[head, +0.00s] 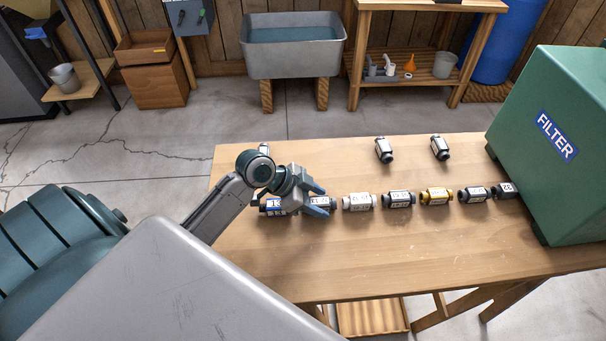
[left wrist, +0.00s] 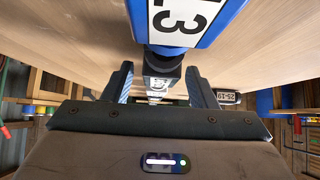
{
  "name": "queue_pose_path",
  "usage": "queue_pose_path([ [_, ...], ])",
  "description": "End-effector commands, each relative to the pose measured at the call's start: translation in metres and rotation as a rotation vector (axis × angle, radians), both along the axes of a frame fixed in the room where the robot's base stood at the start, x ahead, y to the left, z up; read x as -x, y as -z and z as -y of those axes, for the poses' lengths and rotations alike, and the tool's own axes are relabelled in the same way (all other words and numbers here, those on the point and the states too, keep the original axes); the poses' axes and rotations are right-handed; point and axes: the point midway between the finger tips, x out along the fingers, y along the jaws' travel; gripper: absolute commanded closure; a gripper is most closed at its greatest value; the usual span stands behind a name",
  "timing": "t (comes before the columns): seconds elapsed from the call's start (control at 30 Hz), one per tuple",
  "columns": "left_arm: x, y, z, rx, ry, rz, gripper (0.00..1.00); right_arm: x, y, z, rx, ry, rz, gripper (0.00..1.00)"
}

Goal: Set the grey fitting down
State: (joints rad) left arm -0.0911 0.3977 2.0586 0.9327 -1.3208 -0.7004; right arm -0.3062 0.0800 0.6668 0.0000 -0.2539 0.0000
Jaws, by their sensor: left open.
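The grey fitting (head: 320,202), with a white label, lies on the wooden table in line with a row of fittings. It is between the blue fitting (head: 272,205) marked 13 and a pale fitting (head: 358,202). My left gripper (head: 325,198) is open, with one finger on either side of the grey fitting. In the left wrist view, the open left gripper (left wrist: 160,85) has a grey fitting (left wrist: 162,68) between its fingers, partly hidden by the blue fitting (left wrist: 195,22). Whether the fingers touch it I cannot tell. My right gripper is not in view.
The row continues right with a dark fitting (head: 398,199), a yellow fitting (head: 436,196) and more dark ones, ending at the green FILTER housing (head: 530,130). Two fittings (head: 384,149) (head: 440,147) lie behind the row. The table's front part (head: 400,250) is clear.

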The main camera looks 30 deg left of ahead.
Motion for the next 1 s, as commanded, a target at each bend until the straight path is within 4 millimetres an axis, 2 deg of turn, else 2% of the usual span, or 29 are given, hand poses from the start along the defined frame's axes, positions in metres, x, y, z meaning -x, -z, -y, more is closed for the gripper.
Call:
queue_pose_path([
  [0.5,0.027,-0.043,-0.037,-0.008,0.002,0.0,0.48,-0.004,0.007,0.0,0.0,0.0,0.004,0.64],
  [1.0,0.046,-0.075,-0.062,-0.006,0.001,-0.001,0.48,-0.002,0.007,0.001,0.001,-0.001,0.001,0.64],
])
